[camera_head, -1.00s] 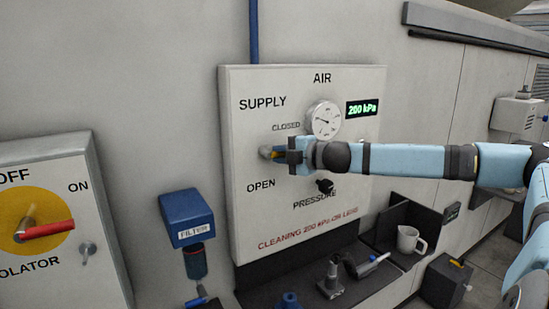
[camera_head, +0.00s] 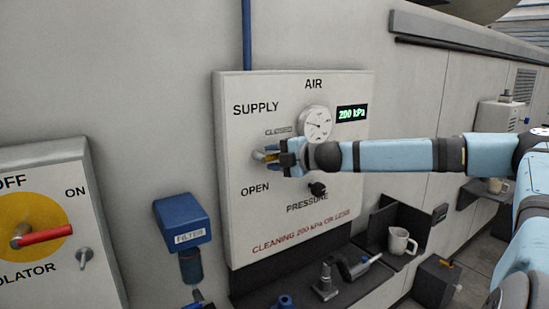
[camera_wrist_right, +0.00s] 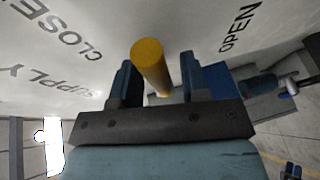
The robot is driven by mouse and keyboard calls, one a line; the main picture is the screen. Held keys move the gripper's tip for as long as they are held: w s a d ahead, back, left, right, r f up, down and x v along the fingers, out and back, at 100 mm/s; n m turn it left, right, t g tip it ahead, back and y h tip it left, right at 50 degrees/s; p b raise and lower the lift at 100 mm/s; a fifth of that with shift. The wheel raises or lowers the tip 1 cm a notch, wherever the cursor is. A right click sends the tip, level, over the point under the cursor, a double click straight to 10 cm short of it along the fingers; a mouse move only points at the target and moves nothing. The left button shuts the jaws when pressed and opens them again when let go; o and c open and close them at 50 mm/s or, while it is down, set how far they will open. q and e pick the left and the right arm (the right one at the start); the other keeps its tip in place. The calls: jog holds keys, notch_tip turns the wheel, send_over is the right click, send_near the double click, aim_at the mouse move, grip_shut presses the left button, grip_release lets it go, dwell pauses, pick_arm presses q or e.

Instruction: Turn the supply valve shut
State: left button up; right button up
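The supply valve (camera_head: 258,155) is on the white air panel, between the words CLOSED and OPEN. Its yellow handle (camera_wrist_right: 151,66) shows in the right wrist view as a round bar pointing toward that camera. My right gripper (camera_head: 272,155) is at the valve from the right. In the right wrist view its two dark fingers (camera_wrist_right: 160,80) stand apart, one on each side of the handle, with a visible gap on the right side. Contact on the left side cannot be told. The valve's base is partly hidden by the fingers. My left gripper is not in view.
A round gauge (camera_head: 316,123) and a green display (camera_head: 352,113) reading 200 kPa are above right of the valve. A black pressure knob (camera_head: 317,189) is below right. A blue filter (camera_head: 182,220) and the isolator box (camera_head: 45,225) with a red handle stand left.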

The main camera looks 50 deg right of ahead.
jog(key=shift+s, duration=0.1)
dwell(0.3)
jog(key=shift+s+r+b, duration=0.25)
jog(key=shift+s+b, duration=0.25)
jog(key=shift+s, duration=0.1)
jog(key=b+v, duration=0.5)
jog(key=v, duration=0.7)
jog(key=shift+s+d+b, duration=0.15)
jog(key=shift+s+b, duration=0.05)
jog(key=shift+b, duration=0.1)
jog(key=shift+f, duration=0.1)
jog(key=shift+w, duration=0.1)
